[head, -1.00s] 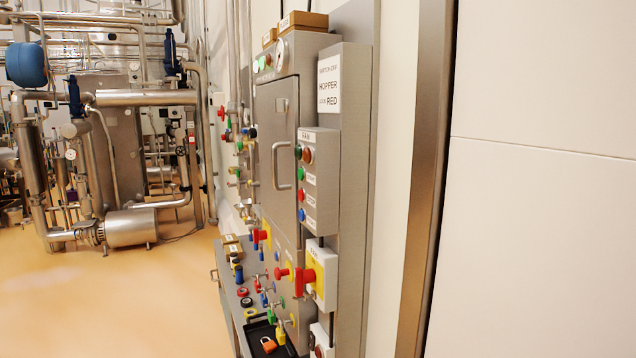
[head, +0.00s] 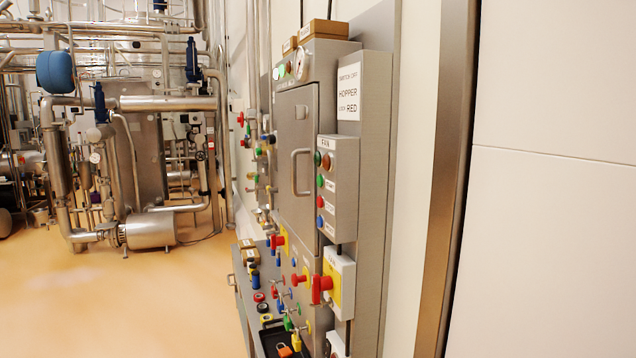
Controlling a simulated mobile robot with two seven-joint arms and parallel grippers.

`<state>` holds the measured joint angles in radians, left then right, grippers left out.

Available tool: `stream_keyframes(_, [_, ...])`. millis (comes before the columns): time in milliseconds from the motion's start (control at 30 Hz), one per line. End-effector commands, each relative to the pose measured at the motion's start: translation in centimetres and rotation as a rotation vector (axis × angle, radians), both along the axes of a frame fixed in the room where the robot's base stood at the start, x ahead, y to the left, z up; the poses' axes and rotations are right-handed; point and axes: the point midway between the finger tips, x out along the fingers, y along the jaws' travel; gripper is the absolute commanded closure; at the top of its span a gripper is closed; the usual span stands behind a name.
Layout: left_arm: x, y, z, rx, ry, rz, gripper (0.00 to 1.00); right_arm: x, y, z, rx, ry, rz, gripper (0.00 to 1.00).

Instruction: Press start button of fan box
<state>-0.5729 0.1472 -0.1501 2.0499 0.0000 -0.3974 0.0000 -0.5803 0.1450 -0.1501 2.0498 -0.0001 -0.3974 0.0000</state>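The fan box (head: 341,182) is a narrow grey box on the right side of the control cabinet (head: 297,150), with the label FAN near its top. Its left-facing front carries a dark green and a red-brown round lamp or button at the top. Below them are a green button (head: 320,181), a red button (head: 320,201) and a blue button (head: 320,221), each beside a small white label too small to read surely. Neither of my grippers is in view.
Below the fan box is a yellow-and-white switch box (head: 339,283) with a red handle. A shelf (head: 250,305) with locks, coloured rings and a black tray juts out at the cabinet's foot. Open orange floor (head: 120,305) lies left. Pipes and tanks stand behind; a white wall (head: 560,200) is right.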

Motion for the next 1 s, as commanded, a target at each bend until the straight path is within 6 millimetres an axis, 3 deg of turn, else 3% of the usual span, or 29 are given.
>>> stream_keyframes(67, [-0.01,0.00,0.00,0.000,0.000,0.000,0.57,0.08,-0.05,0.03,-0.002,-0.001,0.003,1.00])
stream_keyframes(333, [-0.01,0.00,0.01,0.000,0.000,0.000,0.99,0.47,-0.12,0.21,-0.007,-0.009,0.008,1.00])
stream_keyframes(1000, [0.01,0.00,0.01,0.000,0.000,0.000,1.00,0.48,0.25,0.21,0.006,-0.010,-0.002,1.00])
